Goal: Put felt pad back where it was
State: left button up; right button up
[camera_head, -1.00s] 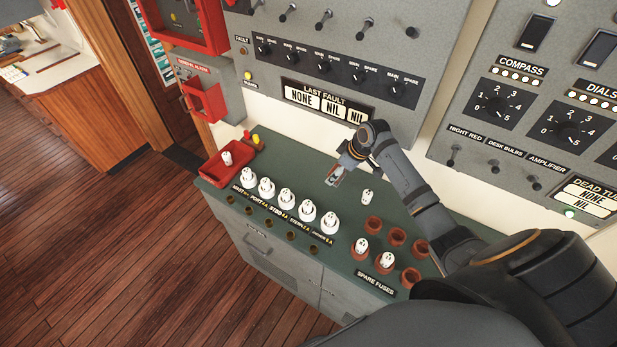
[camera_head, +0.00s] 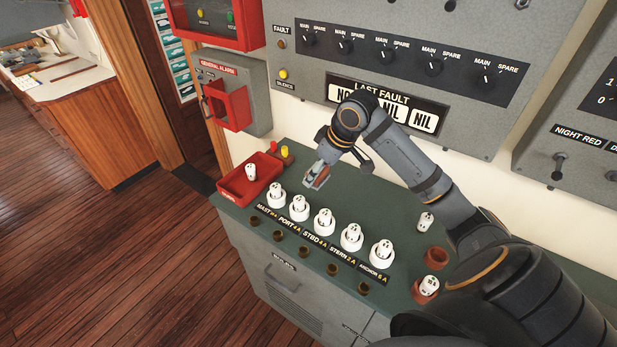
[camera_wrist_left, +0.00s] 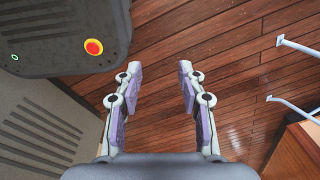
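My right gripper (camera_head: 316,178) hangs over the dark green bench top (camera_head: 345,205), behind the row of white fuses. A small reddish-brown patch shows at its fingers; it is too small to tell whether this is a held thing such as the felt pad. I cannot make out the felt pad anywhere else for certain. My left gripper (camera_wrist_left: 155,95) is open and empty in the left wrist view, above the wooden floor.
Several white fuses in round holders (camera_head: 324,222) stand along the bench front. A red tray (camera_head: 237,186) holding one fuse is at the left end. Brown cups (camera_head: 436,259) and a loose fuse (camera_head: 425,221) are at the right. The panel wall (camera_head: 470,110) rises behind.

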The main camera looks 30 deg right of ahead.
jog(key=w+d+f, duration=0.1)
jog(key=w+f, duration=0.1)
jog(key=w, duration=0.1)
jog(key=w+d+f+p, duration=0.1)
jog(key=w+d+f, duration=0.1)
jog(key=w+f, duration=0.1)
jog(key=w+d+f+p, duration=0.1)
jog(key=w+f, duration=0.2)
jog(key=shift+w+d, duration=0.25)
jog(key=shift+w, duration=0.15)
jog(key=shift+w+f, duration=0.1)
jog(key=shift+f, duration=0.1)
jog(key=shift+w+d+f+p, duration=0.1)
jog(key=shift+f+p, duration=0.25)
jog(key=shift+p, duration=0.1)
notch_tip(320, 180, down, 2)
jog(key=shift+f+p, duration=0.15)
jog(key=shift+p, duration=0.35)
pick_arm(q)
jog(key=r, duration=0.2)
jog(key=w+r, duration=0.1)
jog(key=r, duration=0.1)
jog(key=shift+w+a+r, duration=0.2)
jog(key=shift+r, duration=0.05)
pick_arm(e)
jog(key=shift+f, duration=0.2)
jog(key=shift+f, duration=0.1)
jog(key=o, duration=1.1)
jog(key=shift+f, duration=0.1)
